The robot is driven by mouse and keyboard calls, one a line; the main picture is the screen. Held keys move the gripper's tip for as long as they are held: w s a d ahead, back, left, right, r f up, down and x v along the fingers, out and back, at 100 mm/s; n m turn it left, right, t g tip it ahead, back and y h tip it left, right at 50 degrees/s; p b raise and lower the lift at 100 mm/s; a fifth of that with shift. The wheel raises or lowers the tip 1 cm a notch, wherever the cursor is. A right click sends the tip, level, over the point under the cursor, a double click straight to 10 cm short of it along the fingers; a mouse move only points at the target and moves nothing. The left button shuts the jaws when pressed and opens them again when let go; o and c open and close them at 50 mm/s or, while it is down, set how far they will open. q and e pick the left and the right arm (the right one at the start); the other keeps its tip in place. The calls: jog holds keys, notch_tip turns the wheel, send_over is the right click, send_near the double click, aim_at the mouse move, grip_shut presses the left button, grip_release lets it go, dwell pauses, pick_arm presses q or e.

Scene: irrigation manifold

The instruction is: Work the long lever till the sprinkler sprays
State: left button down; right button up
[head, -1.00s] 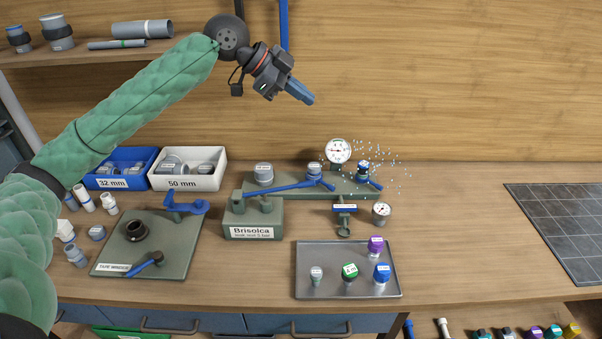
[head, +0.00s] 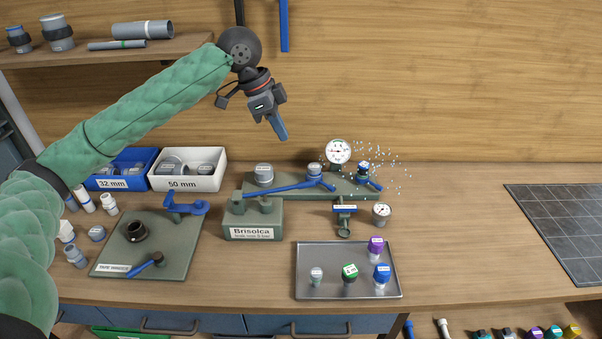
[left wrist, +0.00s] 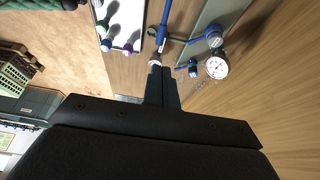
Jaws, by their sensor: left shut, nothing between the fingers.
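The long blue lever (head: 285,188) lies low across the front of the grey-green manifold plate (head: 348,187). The sprinkler (head: 363,172), with a blue cap and a short blue handle, stands at the plate's right end. Pale droplets (head: 385,157) hang in the air around and above it. The round white gauge (head: 338,151) stands behind the plate and also shows in the left wrist view (left wrist: 217,68). My left gripper (head: 280,133) is shut and empty, pointing down in the air above the lever and apart from it. My right gripper is out of view.
The Brisolca block (head: 253,220) stands in front of the plate's left end. A metal tray (head: 325,288) with several capped fittings lies in front. Blue (head: 118,184) and white (head: 188,183) bins stand left.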

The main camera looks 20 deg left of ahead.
aim_at(301, 183)
pick_arm(q)
jog(key=shift+f, duration=0.15)
